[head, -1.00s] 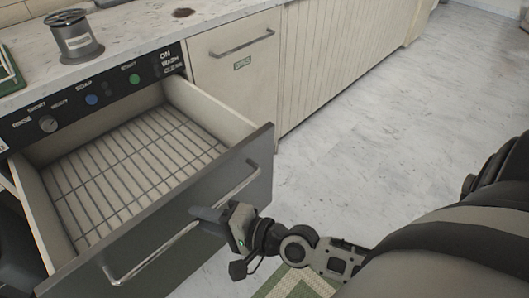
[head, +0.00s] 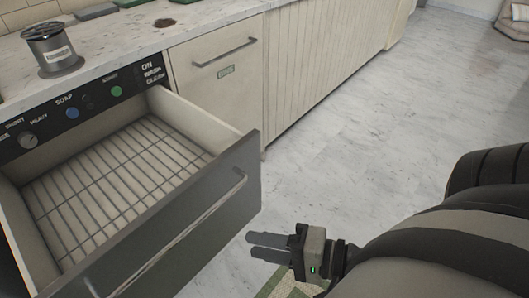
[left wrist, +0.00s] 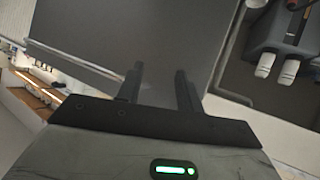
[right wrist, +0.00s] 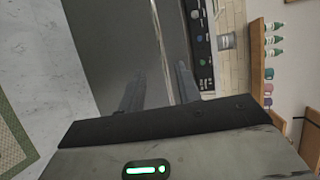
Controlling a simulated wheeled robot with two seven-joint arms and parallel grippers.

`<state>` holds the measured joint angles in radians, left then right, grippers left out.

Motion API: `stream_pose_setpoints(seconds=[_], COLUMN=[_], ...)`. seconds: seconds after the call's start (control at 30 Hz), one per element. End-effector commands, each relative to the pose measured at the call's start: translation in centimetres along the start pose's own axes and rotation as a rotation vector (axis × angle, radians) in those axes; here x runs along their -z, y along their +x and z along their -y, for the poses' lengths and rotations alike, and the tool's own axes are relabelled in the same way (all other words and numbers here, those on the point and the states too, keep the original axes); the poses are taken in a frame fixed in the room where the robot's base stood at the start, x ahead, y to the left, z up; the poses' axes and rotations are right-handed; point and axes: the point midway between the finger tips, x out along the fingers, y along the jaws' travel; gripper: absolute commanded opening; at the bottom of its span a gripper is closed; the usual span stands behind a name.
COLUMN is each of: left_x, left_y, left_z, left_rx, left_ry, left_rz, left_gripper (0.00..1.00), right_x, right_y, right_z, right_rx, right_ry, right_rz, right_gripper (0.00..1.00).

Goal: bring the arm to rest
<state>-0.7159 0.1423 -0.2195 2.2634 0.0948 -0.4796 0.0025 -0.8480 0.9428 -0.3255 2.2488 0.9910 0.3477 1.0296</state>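My right gripper (head: 250,244) is low over the floor in the head view, to the right of the open dishwasher drawer (head: 235,185). Its fingers are apart with nothing between them. The right wrist view also shows the two empty fingers (right wrist: 158,85), with the drawer's dark front and its bar handle (right wrist: 158,40) beyond. The gripper appears clear of the handle. My left gripper (left wrist: 160,75) shows only in the left wrist view. Its fingers are apart and empty, in front of a dark flat panel (left wrist: 90,40).
The drawer stands pulled out with an empty wire rack (head: 110,185). A control panel (head: 70,112) is above it. A metal canister (head: 48,48) stands on the counter (head: 125,38). A patterned mat (head: 275,288) lies below. The marble floor (head: 350,140) to the right is clear.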

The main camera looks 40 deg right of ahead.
Motion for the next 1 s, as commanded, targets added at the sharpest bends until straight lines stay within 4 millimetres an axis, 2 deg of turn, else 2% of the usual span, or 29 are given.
stream_pose_setpoints(seconds=[0.37,0.47,0.57,0.7,0.8,0.9,1.0], left_x=[0.0,0.4,1.2,1.9,2.1,2.3,2.5], left_y=[0.0,-0.3,-0.8,-1.5,-1.8,-1.9,-1.8], left_z=[0.0,-0.1,-0.2,-0.2,-0.2,-0.1,0.1], left_rx=[0.000,0.000,0.002,0.008,0.013,0.018,0.023], left_ry=[0.000,0.000,0.002,0.006,0.010,0.015,0.020], left_rz=[0.001,0.002,0.008,0.034,0.054,0.064,0.064], left_gripper=[0.36,0.36,0.36,0.36,0.36,0.36,0.36], right_x=[0.0,-0.3,-1.0,-1.7,-1.6,-1.1,-0.8], right_y=[0.0,0.3,1.2,3.3,4.7,5.7,6.1], right_z=[0.0,0.3,0.9,1.1,0.8,0.3,-0.2], right_rx=[-0.001,-0.002,-0.022,-0.121,-0.241,-0.366,-0.463], right_ry=[-0.002,-0.060,-0.250,-0.678,-0.966,-1.179,-1.309], right_rz=[0.000,-0.001,-0.003,-0.016,-0.016,0.001,0.027], right_gripper=[0.34,0.34,0.34,0.34,0.34,0.34,0.34])
